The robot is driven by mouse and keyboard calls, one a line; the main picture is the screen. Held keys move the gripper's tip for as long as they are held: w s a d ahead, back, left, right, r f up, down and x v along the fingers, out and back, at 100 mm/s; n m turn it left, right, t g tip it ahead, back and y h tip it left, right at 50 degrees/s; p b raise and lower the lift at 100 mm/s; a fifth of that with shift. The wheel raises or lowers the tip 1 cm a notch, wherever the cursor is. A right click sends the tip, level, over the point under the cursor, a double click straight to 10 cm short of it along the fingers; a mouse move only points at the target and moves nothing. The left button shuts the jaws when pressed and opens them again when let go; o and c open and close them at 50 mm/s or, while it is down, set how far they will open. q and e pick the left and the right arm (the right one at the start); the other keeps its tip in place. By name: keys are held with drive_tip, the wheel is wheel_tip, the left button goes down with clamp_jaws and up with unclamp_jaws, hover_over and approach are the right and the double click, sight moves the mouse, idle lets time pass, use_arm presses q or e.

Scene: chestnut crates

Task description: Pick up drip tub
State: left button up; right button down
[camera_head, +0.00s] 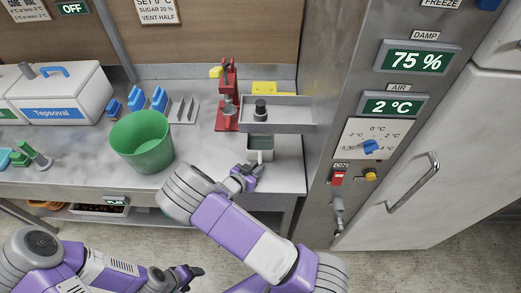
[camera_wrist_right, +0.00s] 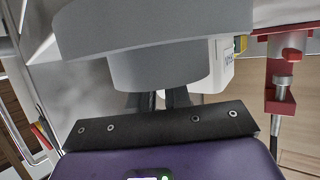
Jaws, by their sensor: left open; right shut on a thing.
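The drip tub (camera_head: 260,155) is a small pale tub with grey-green inside. In the head view it is at the right end of the counter, just in front of the grey ledge. My right gripper (camera_head: 247,174) is at its near side, shut on it; the exact contact is hard to see. In the right wrist view, a large grey rounded form hides the tips of my right gripper's dark fingers (camera_wrist_right: 165,100). My left gripper (camera_head: 188,276) is open and empty, low in front of the counter.
The grey ledge (camera_head: 290,127) carries a dark cylinder close behind the tub. A red stand (camera_head: 226,118) and a green bucket (camera_head: 142,145) are to the left. The steel column (camera_head: 345,130) is close on the right. Bare counter lies between bucket and tub.

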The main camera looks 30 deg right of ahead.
drive_tip(key=shift+r, duration=0.15)
idle(0.3)
drive_tip(key=shift+w+a+r, duration=0.1)
drive_tip(key=shift+a+r, duration=0.05)
drive_tip(key=shift+r, duration=0.35)
drive_tip(key=shift+r+p, duration=0.65)
drive_tip(key=shift+r, duration=2.2)
drive_tip(key=w+a, duration=0.5)
drive_tip(key=a, duration=0.3)
drive_tip(key=w+a, duration=0.5)
drive_tip(key=a, duration=0.3)
drive_tip(key=shift+a, duration=0.3)
drive_tip(key=shift+b, duration=0.3)
